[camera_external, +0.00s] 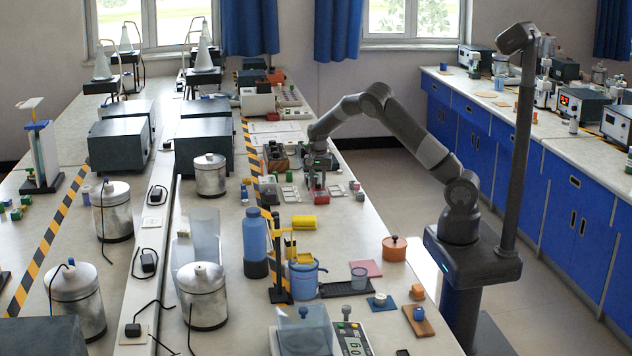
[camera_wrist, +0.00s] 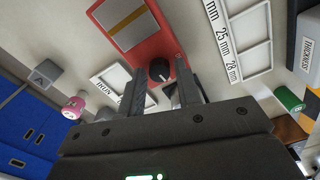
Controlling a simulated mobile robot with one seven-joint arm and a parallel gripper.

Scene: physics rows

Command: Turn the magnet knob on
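The black round magnet knob (camera_wrist: 159,69) shows in the wrist view, with a small white mark. It sits on a red magnet body (camera_wrist: 160,42) that has a silver plate with a yellow stripe. My gripper (camera_wrist: 161,64) is open, with one finger on each side of the knob; I cannot tell whether either touches it. In the external view my gripper (camera_external: 319,168) reaches down over the bench at the red body (camera_external: 316,189). There the knob is hidden by my gripper or too small to make out.
A white frame marked IRON (camera_wrist: 112,80) and a sized white frame (camera_wrist: 240,40) flank the magnet. Pink (camera_wrist: 74,107) and green (camera_wrist: 289,98) pieces lie farther out.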

